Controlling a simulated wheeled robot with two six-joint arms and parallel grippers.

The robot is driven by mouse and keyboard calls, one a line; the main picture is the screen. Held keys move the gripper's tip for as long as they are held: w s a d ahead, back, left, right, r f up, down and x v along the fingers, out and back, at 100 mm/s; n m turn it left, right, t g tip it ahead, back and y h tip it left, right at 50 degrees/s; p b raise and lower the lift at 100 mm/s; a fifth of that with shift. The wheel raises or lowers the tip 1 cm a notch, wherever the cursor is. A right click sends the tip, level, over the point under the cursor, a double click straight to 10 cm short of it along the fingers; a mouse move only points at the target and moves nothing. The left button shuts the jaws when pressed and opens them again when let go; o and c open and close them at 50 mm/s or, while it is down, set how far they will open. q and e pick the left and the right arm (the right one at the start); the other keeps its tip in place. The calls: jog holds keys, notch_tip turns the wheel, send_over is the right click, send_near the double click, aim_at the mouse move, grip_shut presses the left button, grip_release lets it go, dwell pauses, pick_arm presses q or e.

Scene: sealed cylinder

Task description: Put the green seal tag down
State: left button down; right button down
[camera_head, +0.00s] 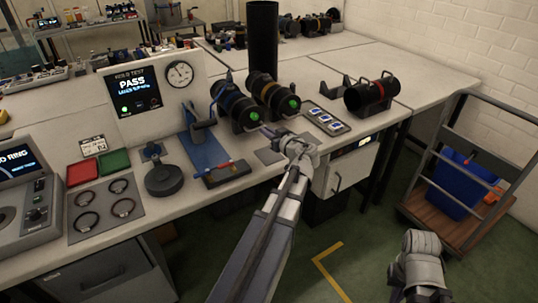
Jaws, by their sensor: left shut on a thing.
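My left gripper (268,131) reaches over the bench from below, and its fingertips are shut close to the front ends of two dark cylinders. A small green disc, the green seal tag (254,116), shows at the fingertips, in front of the left cylinder (233,103) with blue bands. Whether the tag touches that cylinder's end I cannot tell. A second green disc (294,103) is on the front end of the right cylinder (268,89), which has yellowish bands. Part of my right arm shows at the lower right, but its gripper is not in view.
A green tray (114,161) and a red tray (82,173) lie at left, behind a plate with several rings (104,207). A PASS screen (133,91), a black round stand (164,180) and a red-banded cylinder (372,95) stand on the bench. A cart (445,210) is at right.

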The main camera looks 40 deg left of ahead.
pick_arm(q)
jog(key=b, duration=0.6)
send_over(268, 159)
notch_tip(268, 159, down, 6)
jog(key=shift+s+f, duration=0.1)
notch_tip(268, 159, down, 4)
jog(key=b, duration=0.3)
jog(key=shift+r, duration=0.2)
jog(key=shift+f+b, duration=0.2)
jog(key=shift+b, duration=0.15)
jog(key=c, duration=1)
grip_release()
jog(key=shift+o, duration=0.2)
jog(key=shift+r, duration=0.2)
jog(key=p+v, duration=0.2)
jog(key=v, duration=1)
jog(key=shift+p, duration=0.4)
jog(key=shift+r, duration=0.1)
